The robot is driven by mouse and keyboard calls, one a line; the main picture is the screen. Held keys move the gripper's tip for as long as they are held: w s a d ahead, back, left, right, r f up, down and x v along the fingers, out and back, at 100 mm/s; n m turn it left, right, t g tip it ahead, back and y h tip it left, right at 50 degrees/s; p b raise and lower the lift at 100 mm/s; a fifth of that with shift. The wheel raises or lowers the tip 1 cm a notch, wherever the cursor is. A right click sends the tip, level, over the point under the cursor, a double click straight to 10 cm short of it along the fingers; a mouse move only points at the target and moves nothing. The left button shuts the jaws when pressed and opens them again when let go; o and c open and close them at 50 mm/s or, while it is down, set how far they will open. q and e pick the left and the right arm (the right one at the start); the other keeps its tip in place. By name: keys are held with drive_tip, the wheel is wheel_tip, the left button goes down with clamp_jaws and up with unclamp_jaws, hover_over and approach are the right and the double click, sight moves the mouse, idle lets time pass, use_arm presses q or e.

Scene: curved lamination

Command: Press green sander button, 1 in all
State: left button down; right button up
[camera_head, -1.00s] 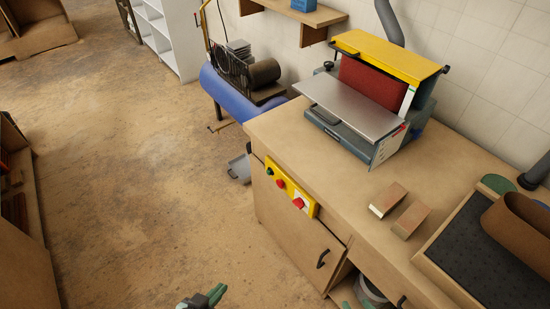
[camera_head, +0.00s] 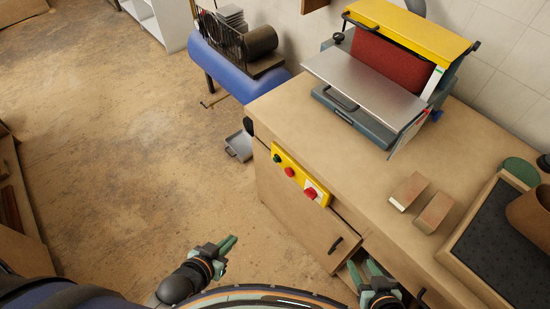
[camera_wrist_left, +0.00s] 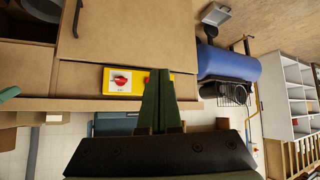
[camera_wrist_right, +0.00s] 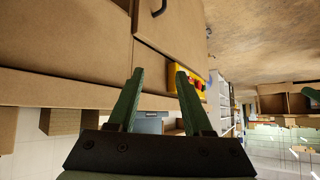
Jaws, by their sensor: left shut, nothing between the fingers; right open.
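A yellow switch panel (camera_head: 299,174) is on the front of the workbench, below the top's edge. It carries a green button (camera_head: 277,158) at its left end, a red button (camera_head: 290,172) in the middle and a red switch (camera_head: 311,193) at its right end. My left gripper (camera_head: 228,243) is shut and empty, in the air to the lower left of the panel and apart from it. In the left wrist view its fingers cover part of the panel (camera_wrist_left: 122,82), and the green button is hidden. My right gripper (camera_head: 363,272) is open and empty, below and right of the panel.
The grey sander (camera_head: 375,80) with a yellow top stands on the workbench (camera_head: 284,105). Two wooden blocks (camera_head: 408,190) and a tray with a dark mat (camera_head: 490,245) are at the right. A blue tank (camera_head: 228,70) stands behind.

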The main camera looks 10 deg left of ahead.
drive_tip(key=shift+o, duration=1.3)
drive_tip(key=shift+f+b, duration=0.25)
drive_tip(key=shift+b, duration=0.05)
drive_tip(key=shift+o, duration=1.1)
drive_tip(key=f+b, duration=0.4)
drive_tip(key=shift+a+f+b, duration=0.2)
drive_tip(key=shift+b, duration=0.15)
use_arm(q)
drive_tip(key=w+d+n+t+h+b, duration=0.35)
drive_tip(key=w+d+n+t, duration=0.25)
drive_tip(key=w+n, duration=0.7)
drive_tip(key=w+a+f+n+y+b, duration=0.6)
drive_tip(key=w+a+n+y+b, duration=0.1)
drive_tip(key=n, duration=1.2)
drive_tip(key=shift+w+a+f+t+y, duration=0.2)
drive_tip(key=shift+a+f+t+y, duration=0.1)
drive_tip(key=shift+t+y, duration=0.15)
use_arm(e)
wheel_tip(320, 180, down, 7)
drive_tip(key=w+a, duration=0.1)
drive_tip(key=a, duration=0.1)
drive_tip(key=shift+w+a+n+y, duration=0.3)
drive_tip(key=shift+a+n+y, duration=0.05)
drive_tip(key=shift+n+y, duration=0.05)
use_arm(q)
drive_tip(key=shift+w, duration=0.1)
